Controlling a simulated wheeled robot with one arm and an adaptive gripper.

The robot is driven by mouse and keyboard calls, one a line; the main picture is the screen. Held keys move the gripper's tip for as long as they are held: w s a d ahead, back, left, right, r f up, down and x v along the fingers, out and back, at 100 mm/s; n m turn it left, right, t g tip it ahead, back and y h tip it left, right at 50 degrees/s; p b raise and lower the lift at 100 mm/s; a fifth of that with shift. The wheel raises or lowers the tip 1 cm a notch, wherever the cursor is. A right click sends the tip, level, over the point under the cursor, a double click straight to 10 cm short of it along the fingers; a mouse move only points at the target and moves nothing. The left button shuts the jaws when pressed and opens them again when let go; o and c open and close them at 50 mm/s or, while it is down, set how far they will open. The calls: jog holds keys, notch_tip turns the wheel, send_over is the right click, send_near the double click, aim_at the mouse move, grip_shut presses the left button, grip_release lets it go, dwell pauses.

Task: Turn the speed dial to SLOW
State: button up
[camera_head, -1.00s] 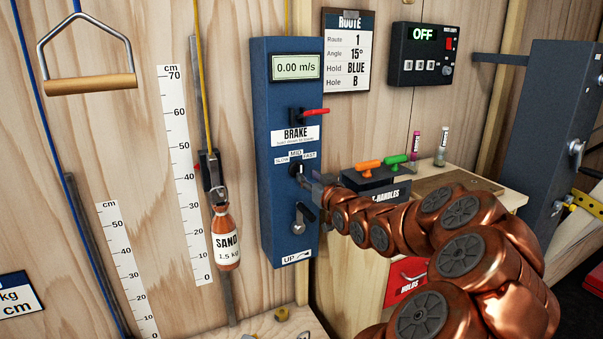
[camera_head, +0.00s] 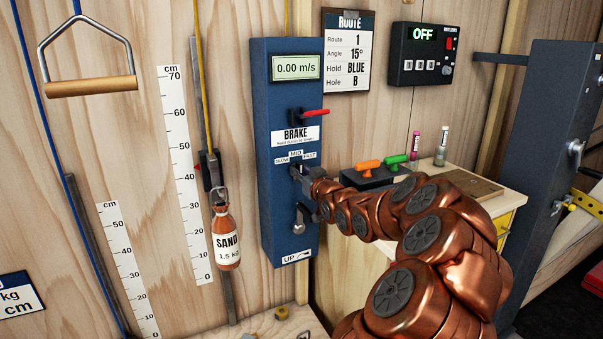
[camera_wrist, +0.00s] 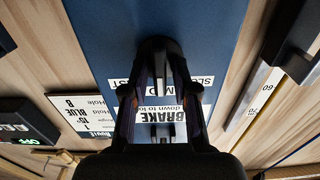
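The speed dial (camera_head: 296,166) is a small dark knob on the blue brake panel (camera_head: 275,225), below the BRAKE label, with SLOW, MID and FAST marked above it. My gripper (camera_head: 303,185) is at the dial from the lower right and partly covers it. In the wrist view my gripper's two fingers (camera_wrist: 159,72) stand apart and reach to a dark rounded shape (camera_wrist: 158,44), apparently the dial. The upside-down SLOW and FAST labels show on either side. Whether the fingers clamp the dial, and which mark it points to, I cannot tell.
A red-handled brake lever (camera_head: 313,113) sits above the dial, and another lever (camera_head: 300,222) sits below. The display (camera_head: 296,67) reads 0.00 m/s. A sand bottle (camera_head: 226,240) hangs to the left. A box with orange and green handles (camera_head: 365,178) is behind my arm.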

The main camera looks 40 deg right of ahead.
grip_shut()
jog(key=shift+f+n+b, duration=0.1)
jog(key=shift+n+b, duration=0.2)
jog(key=shift+b, duration=0.2)
jog(key=shift+f+n+b, duration=0.1)
jog(key=shift+n+b, duration=0.4)
jog(key=shift+b, duration=0.15)
jog(key=shift+n+b, duration=1.2)
jog(key=shift+a+n+b, duration=0.15)
jog(key=shift+n+b, duration=1.65)
jog(key=shift+n, duration=0.7)
jog(key=shift+w+r, duration=0.1)
jog(key=shift+r, duration=0.1)
jog(key=shift+o, duration=1.5)
grip_release()
